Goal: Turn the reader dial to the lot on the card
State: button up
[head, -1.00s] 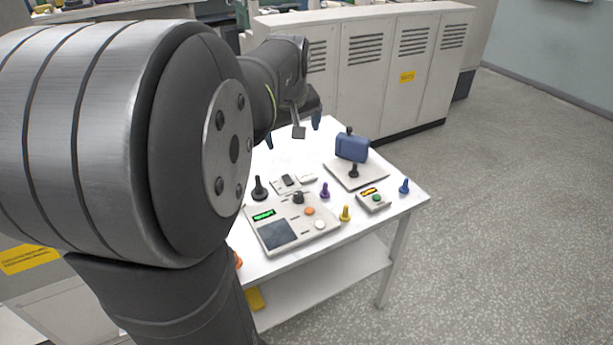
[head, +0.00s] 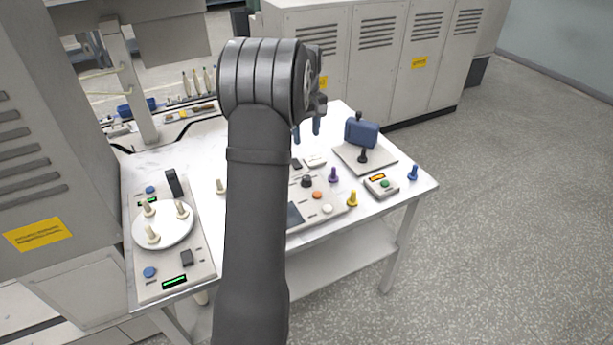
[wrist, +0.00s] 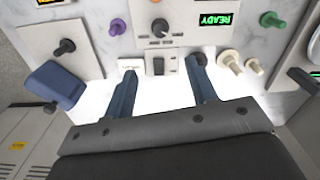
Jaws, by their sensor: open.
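The reader is a pale panel (head: 336,217) on the white table, partly hidden by my arm in the head view. Its dial is a black round knob (head: 306,181), which also shows in the wrist view (wrist: 159,26) with small dark labels beneath it. The green display (wrist: 215,19) reads READY. A small white card (wrist: 128,66) with tiny unreadable print lies beside a black switch (wrist: 160,65). My gripper (wrist: 164,68) is open and empty, its two blue fingers either side of the switch in the picture. In the head view my gripper (head: 307,130) hangs above the table, behind the dial.
A purple peg (head: 333,175), a yellow peg (head: 352,199) and a blue peg (head: 413,173) stand near the reader. A small box (head: 381,187) with an orange display and a blue device (head: 361,135) on a plate are at right. A panel with a round plate (head: 164,229) is at left.

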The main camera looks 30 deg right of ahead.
aim_at(306, 177)
notch_tip(306, 177, down, 17)
jog(key=shift+f, duration=0.1)
dwell(0.3)
jog(key=shift+c, duration=0.4)
jog(key=c, duration=0.9)
